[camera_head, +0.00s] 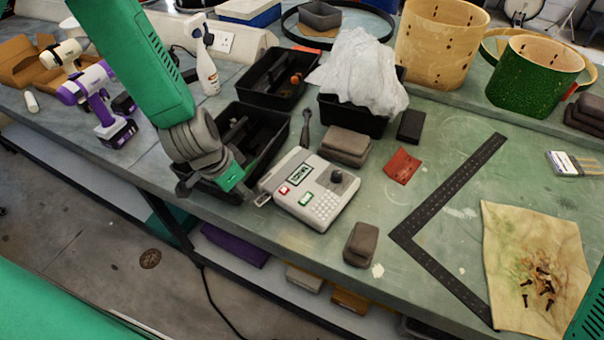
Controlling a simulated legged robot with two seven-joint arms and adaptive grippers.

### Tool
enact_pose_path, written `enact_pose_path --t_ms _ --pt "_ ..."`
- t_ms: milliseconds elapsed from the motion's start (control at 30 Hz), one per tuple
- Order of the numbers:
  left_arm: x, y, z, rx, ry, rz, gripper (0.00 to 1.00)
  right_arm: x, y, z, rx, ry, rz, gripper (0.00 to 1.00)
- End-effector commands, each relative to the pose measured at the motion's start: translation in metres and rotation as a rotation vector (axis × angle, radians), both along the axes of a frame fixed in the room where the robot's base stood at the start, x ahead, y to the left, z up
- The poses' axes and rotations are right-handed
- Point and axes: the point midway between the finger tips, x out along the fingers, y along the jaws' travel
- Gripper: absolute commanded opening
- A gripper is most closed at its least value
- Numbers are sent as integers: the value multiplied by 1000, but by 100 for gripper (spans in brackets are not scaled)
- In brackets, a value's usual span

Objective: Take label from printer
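The label printer (318,197) is a pale grey box with a small green-lit screen, a red key, a green key, a dark knob and a keypad. It stands on the bench near its front edge, right of the picture's middle. A small pale tab (263,199) at its left side may be the label; it is too small to be sure. My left gripper (212,186) hangs just left of the printer, over the front of a black bin, and appears apart from the printer. Its fingertips are hard to make out against the dark bin. My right gripper does not show.
Black bins (262,118) stand behind and left of the printer, one holding a crumpled plastic bag (360,75). Dark grey blocks (346,146) lie behind and right of it. A metal square (436,205) and a stained cloth with screws (520,250) lie farther right. Drum shells (535,80) stand behind.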

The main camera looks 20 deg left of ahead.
Motion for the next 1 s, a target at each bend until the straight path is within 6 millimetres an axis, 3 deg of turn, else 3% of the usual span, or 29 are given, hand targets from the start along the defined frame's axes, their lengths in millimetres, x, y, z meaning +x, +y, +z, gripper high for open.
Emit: enact_pose_path --t_ms 100,267,1000 --pt "8 1 13 -11 -13 -14 33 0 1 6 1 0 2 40" --pt "10 -4 7 -8 -14 -21 33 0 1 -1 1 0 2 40" --pt "29 -11 -63 -7 -13 -21 33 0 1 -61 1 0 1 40"
